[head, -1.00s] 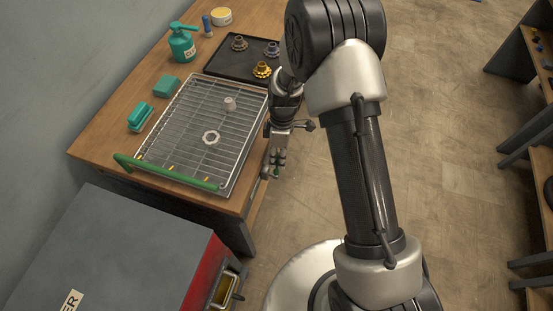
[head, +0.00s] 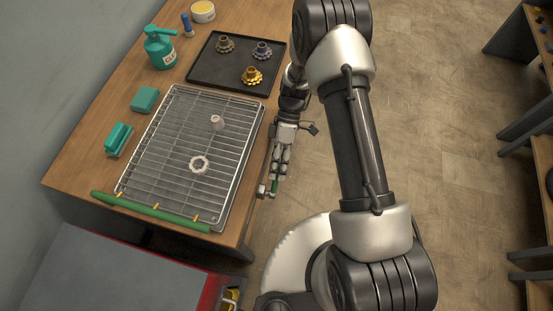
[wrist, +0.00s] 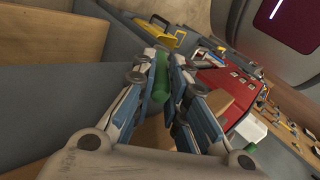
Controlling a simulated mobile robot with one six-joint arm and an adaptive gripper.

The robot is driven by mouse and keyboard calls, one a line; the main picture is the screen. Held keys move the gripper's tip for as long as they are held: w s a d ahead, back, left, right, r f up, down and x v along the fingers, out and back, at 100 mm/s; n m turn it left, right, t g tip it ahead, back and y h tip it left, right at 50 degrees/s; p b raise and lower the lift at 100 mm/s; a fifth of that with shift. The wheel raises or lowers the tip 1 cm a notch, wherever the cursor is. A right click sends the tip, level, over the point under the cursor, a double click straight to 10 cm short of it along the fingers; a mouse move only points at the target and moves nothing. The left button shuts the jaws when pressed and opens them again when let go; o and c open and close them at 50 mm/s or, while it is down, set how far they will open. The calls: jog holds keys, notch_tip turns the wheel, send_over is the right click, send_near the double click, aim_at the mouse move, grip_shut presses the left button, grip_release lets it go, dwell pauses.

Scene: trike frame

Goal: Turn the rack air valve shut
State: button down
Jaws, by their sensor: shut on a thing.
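The air valve (head: 263,191) is a small metal fitting at the right side edge of the wooden bench, with a green lever (head: 275,186). My gripper (head: 276,178) reaches down beside the bench edge and is shut on the green lever. In the wrist view the green lever (wrist: 161,80) shows between the two fingers (wrist: 166,90). The valve body is hidden there, and I cannot tell how far the lever is turned.
A wire rack (head: 150,185) with a green front bar (head: 150,212) lies on the bench (head: 85,160) close to my gripper. A black tray (head: 215,75) with several gears lies behind it. A red cabinet (wrist: 213,90) shows in the wrist view. Open floor (head: 430,130) lies to the right.

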jog(key=shift+w, duration=0.1)
jog(key=c, duration=1.8)
grip_release()
jog(key=shift+o, duration=1.3)
jog(key=v, duration=1.2)
jog(key=shift+d, duration=0.1)
jog(key=shift+c, duration=0.3)
